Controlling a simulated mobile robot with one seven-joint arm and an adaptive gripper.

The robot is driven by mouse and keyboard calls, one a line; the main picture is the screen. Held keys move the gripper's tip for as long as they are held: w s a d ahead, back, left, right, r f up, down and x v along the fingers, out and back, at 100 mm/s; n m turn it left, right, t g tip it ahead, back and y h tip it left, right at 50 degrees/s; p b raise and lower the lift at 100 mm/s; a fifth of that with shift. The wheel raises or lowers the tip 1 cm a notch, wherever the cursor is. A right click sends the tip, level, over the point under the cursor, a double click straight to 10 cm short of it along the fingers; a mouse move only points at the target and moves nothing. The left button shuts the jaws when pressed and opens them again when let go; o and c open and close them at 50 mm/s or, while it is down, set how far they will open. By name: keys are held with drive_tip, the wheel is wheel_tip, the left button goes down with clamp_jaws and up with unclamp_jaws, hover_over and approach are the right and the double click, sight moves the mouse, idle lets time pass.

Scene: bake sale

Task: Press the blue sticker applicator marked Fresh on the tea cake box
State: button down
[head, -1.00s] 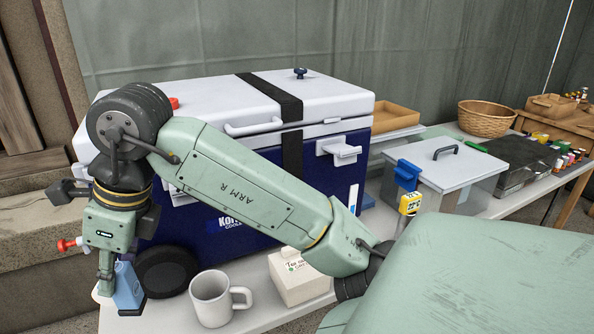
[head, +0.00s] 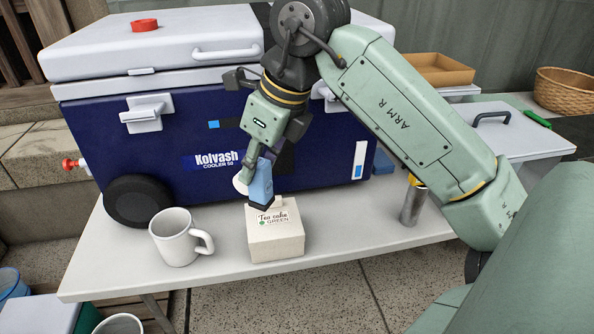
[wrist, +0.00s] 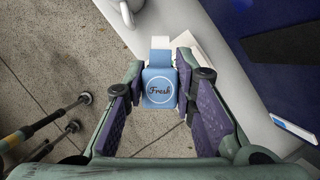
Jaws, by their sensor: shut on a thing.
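The blue sticker applicator (head: 261,184) is held in my gripper (head: 252,170), just over the tea cake box. Its round "Fresh" mark shows in the wrist view, where the applicator (wrist: 159,88) sits between my two finger pads (wrist: 160,105). The tea cake box (head: 277,240) is a cream carton with a "Tea cake GREEN" label, standing on the white table. The applicator's lower end overlaps the box's top rear part in the head view; I cannot tell whether it touches. In the wrist view the box is mostly hidden behind the applicator and fingers.
A white mug (head: 175,238) stands left of the box. The blue and white Kolvash cooler (head: 190,150) stands close behind. A metal cylinder (head: 413,203) stands to the right. The table's front edge (head: 200,281) is close in front of the box.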

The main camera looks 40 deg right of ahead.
drive_tip(key=shift+m+h, duration=0.3)
drive_tip(key=shift+m, duration=0.5)
drive_tip(key=shift+s+d+f+b, duration=0.45)
drive_tip(key=shift+d+f+b, duration=0.4)
drive_tip(key=shift+f, duration=0.35)
drive_tip(key=shift+s+d+f+b, duration=0.45)
drive_tip(key=shift+d+f+b, duration=0.4)
drive_tip(key=shift+f, duration=0.3)
drive_tip(key=shift+s+d+f+b, duration=0.45)
drive_tip(key=shift+d+f+b, duration=0.25)
drive_tip(key=shift+f+b, duration=0.4)
drive_tip(key=shift+f+b, duration=0.5)
drive_tip(key=shift+f, duration=0.3)
drive_tip(key=shift+r, duration=0.15)
wheel_tip(320, 180, up, 7)
drive_tip(key=p, duration=0.4)
drive_tip(key=shift+p, duration=0.4)
